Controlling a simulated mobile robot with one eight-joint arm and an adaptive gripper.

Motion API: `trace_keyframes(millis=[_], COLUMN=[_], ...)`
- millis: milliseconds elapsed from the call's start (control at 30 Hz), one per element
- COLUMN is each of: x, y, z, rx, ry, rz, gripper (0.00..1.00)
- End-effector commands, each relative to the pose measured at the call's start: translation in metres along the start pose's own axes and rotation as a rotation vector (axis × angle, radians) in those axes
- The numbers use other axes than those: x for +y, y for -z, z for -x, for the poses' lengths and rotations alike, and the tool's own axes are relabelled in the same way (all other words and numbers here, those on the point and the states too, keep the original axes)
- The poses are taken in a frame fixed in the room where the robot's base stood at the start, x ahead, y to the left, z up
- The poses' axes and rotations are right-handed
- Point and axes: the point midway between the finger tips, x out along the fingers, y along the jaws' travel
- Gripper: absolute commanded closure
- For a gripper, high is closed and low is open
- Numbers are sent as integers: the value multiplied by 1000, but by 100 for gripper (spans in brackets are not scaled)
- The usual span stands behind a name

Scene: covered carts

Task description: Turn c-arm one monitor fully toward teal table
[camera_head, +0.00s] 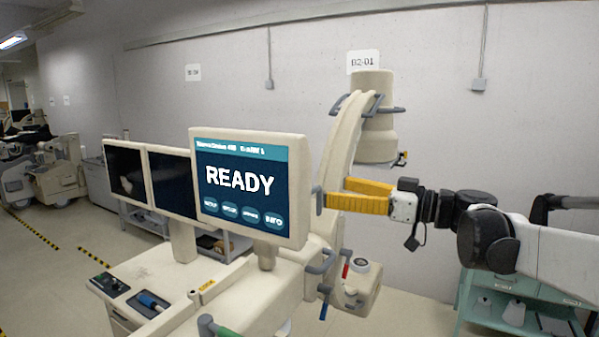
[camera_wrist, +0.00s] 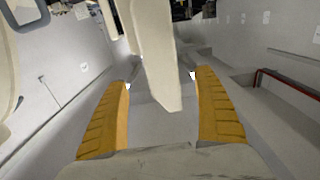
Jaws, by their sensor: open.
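The c-arm monitor (camera_head: 248,180) stands on a cream console, its lit READY screen facing the head camera and a little left. A grey handle (camera_head: 318,200) shows at its right edge. My gripper (camera_head: 336,195), with yellow fingers, is open just right of that edge and points left at it. Whether it touches the handle cannot be told. In the wrist view, a cream slab-like part (camera_wrist: 155,60) reaches down between the spread fingers, with gaps on both sides; it may be the monitor's edge. The teal table (camera_head: 490,305) stands at lower right, partly behind my arm.
Two dark screens (camera_head: 170,180) stand left of the monitor. The cream C-shaped arm (camera_head: 345,130) rises behind my gripper. Console handles (camera_head: 322,262) stick out below. The teal table holds small pale items. Open floor (camera_head: 410,315) lies between console and table.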

Motion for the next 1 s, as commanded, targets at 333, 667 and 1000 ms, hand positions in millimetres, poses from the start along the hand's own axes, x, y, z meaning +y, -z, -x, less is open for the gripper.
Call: trace_keyframes(millis=[333,667,1000], x=[-2,-1,-1], y=[0,-1,-2], z=[-68,-98,-99], rx=[-2,-3,-3], ry=[4,1,0], rz=[-2,-3,-3], gripper=[20,20,50])
